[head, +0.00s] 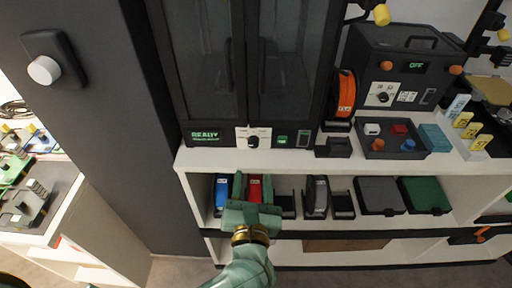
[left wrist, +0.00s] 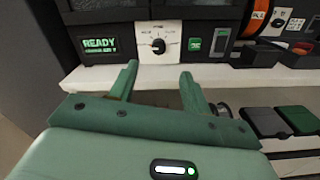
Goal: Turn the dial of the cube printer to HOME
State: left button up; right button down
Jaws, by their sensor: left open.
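The tall dark printer cabinet (head: 215,70) stands on the white shelf top, its two glass doors shut. Its lower front has a white plate with a black dial (head: 253,141); the dial also shows in the left wrist view (left wrist: 158,46). The small labels around the dial are too blurred to read surely. A green READY display (head: 205,135) is left of it. My left gripper (head: 252,183) is open and empty, below and in front of the dial, apart from it. In the left wrist view its fingers (left wrist: 159,73) point toward the dial plate. My right gripper is out of view.
A green button (head: 282,139) sits right of the dial. An orange spool (head: 346,92) and a smaller machine (head: 400,70) reading OFF stand further right, behind a tray (head: 378,153) of small parts. The white shelf edge (head: 330,163) runs below; bins fill the shelf under it.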

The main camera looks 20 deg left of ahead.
aim_at(254, 144)
pick_arm(q)
jog(key=b+x, duration=0.1)
jog(key=x, duration=1)
jog(key=shift+f, duration=0.1)
jog(key=shift+s, duration=0.1)
jog(key=c, duration=1)
